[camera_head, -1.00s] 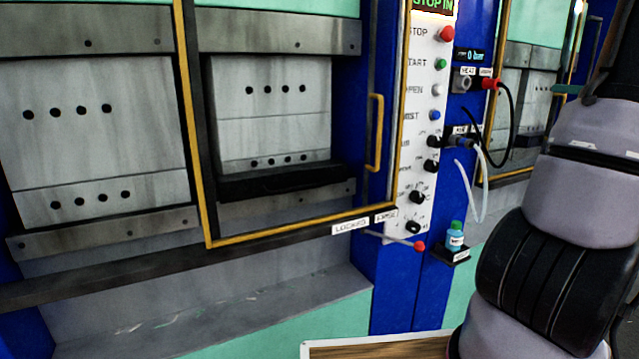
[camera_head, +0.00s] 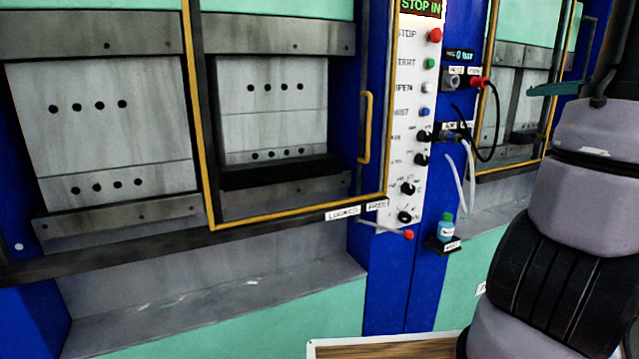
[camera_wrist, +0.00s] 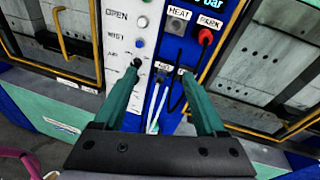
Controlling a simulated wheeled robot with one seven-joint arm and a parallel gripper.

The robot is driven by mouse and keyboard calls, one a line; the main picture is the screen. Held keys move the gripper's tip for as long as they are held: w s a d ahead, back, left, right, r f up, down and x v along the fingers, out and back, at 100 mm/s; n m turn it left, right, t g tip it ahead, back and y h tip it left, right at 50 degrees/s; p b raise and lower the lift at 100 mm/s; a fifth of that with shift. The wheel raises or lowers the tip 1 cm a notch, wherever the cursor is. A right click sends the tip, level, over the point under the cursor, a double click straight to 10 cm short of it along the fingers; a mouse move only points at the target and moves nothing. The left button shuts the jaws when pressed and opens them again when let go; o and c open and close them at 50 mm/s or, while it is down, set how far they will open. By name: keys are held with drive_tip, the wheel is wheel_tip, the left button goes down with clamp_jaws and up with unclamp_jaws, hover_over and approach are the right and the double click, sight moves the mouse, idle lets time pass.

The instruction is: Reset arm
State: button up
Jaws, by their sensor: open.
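My gripper (camera_wrist: 163,90) shows in the wrist view with its two green fingers spread apart and nothing between them. It points toward the white control panel (camera_wrist: 122,35) and the sockets beside it, apart from them as far as I can tell. In the head view my arm stands upright at the right, and a green part of my gripper shows at the upper right edge, in front of the far press. The control panel (camera_head: 408,120) carries a red stop button (camera_head: 435,35), a green start button (camera_head: 429,63) and several knobs.
A yellow-framed guard door (camera_head: 365,130) covers the press at the left. A red-tipped lever (camera_head: 408,235) sticks out below the panel. A small blue bottle (camera_head: 446,229) stands on a black shelf (camera_head: 440,247). Loose cables (camera_head: 493,120) hang by the sockets. A wooden-topped surface (camera_head: 390,348) lies in front.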

drive_tip(key=s+a+f+n+g, duration=0.15)
drive_tip(key=a+n+g, duration=0.3)
drive_tip(key=a, duration=0.55)
drive_tip(key=s+a+f+n+g, duration=0.1)
drive_tip(key=s+a+n+g, duration=0.15)
drive_tip(key=a+n, duration=0.45)
drive_tip(key=s+a+f+n+h, duration=0.2)
drive_tip(key=s+a+n+h, duration=0.4)
drive_tip(key=s+a+n, duration=0.3)
drive_tip(key=a+n, duration=0.3)
drive_tip(key=shift+h, duration=0.3)
drive_tip(key=shift+s+f+n, duration=0.1)
drive_tip(key=shift+n, duration=0.15)
